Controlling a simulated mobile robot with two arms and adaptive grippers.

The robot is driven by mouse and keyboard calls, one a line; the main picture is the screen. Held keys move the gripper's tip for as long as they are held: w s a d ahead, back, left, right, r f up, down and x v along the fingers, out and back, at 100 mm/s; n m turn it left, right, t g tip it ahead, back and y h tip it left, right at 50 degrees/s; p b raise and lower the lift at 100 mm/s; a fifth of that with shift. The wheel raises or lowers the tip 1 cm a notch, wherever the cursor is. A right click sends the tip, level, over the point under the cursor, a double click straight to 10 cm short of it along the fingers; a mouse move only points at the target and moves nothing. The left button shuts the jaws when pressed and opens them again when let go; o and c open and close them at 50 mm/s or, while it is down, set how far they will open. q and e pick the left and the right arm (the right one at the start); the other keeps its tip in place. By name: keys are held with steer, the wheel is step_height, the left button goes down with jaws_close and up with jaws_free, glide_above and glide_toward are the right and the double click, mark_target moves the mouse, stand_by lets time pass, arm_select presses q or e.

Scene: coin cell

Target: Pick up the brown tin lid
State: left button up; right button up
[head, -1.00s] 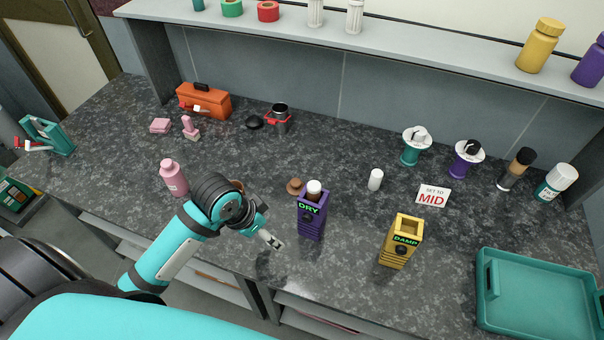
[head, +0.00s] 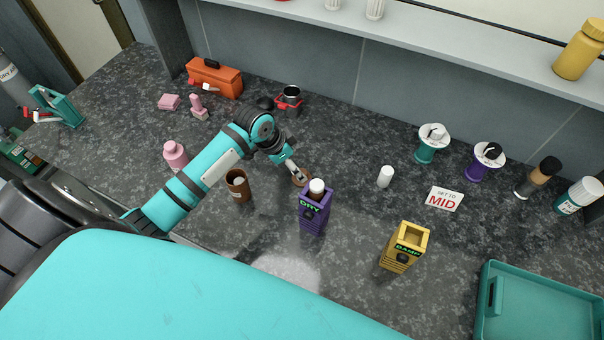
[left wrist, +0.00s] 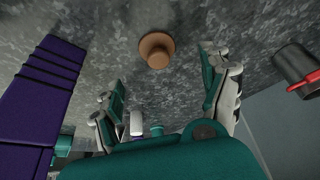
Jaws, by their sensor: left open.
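The brown tin lid (head: 306,178) lies on the dark counter, just left of and behind the purple DRY holder (head: 313,214), partly hidden by my left gripper (head: 296,171) in the head view. In the left wrist view, the lid (left wrist: 157,49) shows whole, round with a raised middle, a little beyond my spread fingers (left wrist: 166,85). My left gripper is open and empty, pointing down at the lid. The open brown tin (head: 238,186) stands to the left, under my forearm. My right gripper is not in view.
The purple holder, with a white-capped brown bottle (head: 316,188) in it, stands close to the right of the lid. A black cup with a red band (head: 290,98) is behind. A white cylinder (head: 385,177) and yellow DAMP holder (head: 405,247) stand further right.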

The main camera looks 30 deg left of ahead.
arm_select(q)
steer(key=shift+x, duration=0.75)
steer(key=shift+w+d+f, duration=0.1)
steer(key=shift+f, duration=0.1)
steer(key=p+x, duration=0.1)
steer(key=x, duration=0.3)
steer(key=shift+w+d+f, duration=0.1)
steer(key=shift+w+d, duration=0.05)
steer(key=shift+w+f, duration=0.1)
steer(key=shift+f, duration=0.15)
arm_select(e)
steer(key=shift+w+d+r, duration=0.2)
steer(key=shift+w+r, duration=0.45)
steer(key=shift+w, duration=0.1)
arm_select(q)
steer(key=shift+c, duration=0.4)
steer(key=c, duration=0.9)
steer(key=shift+c, duration=0.3)
